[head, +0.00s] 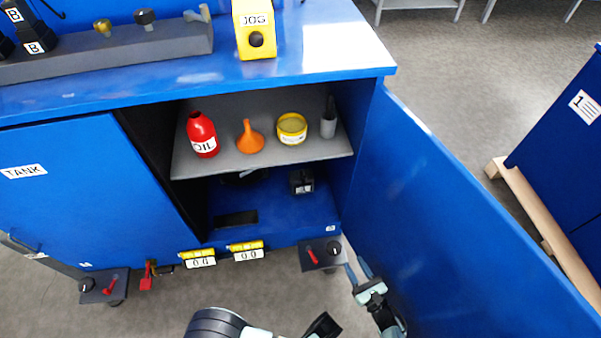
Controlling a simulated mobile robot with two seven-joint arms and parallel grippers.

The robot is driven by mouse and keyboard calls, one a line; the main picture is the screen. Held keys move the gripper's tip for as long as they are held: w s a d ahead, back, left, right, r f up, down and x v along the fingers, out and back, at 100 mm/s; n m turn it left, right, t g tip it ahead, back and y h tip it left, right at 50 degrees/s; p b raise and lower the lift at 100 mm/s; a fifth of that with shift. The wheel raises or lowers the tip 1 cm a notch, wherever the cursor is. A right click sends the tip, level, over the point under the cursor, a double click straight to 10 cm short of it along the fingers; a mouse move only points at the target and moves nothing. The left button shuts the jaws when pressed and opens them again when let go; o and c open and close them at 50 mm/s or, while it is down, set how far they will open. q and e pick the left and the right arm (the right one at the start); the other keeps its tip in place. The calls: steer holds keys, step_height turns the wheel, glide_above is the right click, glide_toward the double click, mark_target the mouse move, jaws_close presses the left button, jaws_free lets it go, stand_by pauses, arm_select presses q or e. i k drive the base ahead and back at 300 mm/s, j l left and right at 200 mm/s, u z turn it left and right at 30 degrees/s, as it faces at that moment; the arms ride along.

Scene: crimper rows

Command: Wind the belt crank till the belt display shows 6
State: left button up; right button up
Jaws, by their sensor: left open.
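Two small displays (200,261) (247,255) with yellow labels hang on the cabinet's lower front edge. Both seem to read 0 0; the labels are too small to read, so I cannot tell which is the belt display. A dark plate with a red handle and a black knob, perhaps a crank (313,256), sits at the right end of that edge. A similar unit (105,288) is at the left end. My left gripper (356,267) is open and empty, just right of the right-hand unit, apart from it as far as I can tell. My right gripper is not in view.
The open blue door (455,215) stands close to the right of my left gripper. The shelf (268,162) holds a red oil bottle (202,135), an orange funnel (249,138) and a yellow tin (291,129). A red part (147,278) hangs near the left unit.

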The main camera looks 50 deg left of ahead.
mark_target(302, 174)
steer(key=i+j, duration=0.1)
steer(key=j, duration=0.5)
steer(key=i+j, duration=0.1)
steer(key=j, duration=0.5)
